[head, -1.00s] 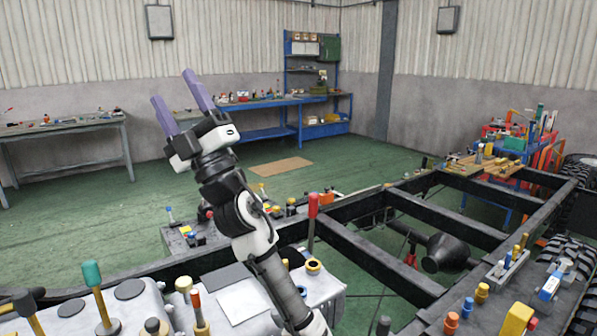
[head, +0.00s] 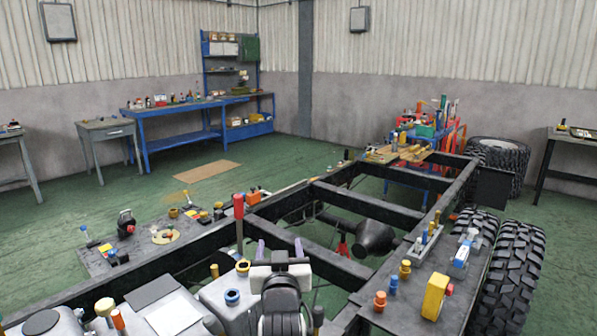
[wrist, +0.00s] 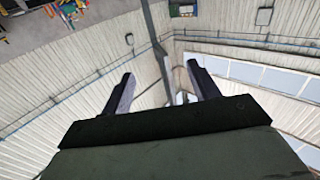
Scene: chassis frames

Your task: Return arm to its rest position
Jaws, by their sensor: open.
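My gripper (head: 279,245) shows low in the middle of the head view, its two purple fingers apart. My arm (head: 283,300) is folded close below it, seen foreshortened, near the bottom edge of the picture. In the wrist view the gripper (wrist: 160,75) is open, with nothing between the fingers. Beyond them that view shows wall and roof panels.
The black chassis frame (head: 366,211) runs behind and right of my gripper. A red-handled upright tool (head: 239,210) stands close on the left. Yellow and orange items lie on the right plate (head: 410,316); big tyres (head: 515,270) stand beyond it. Green floor (head: 60,220) is open at left.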

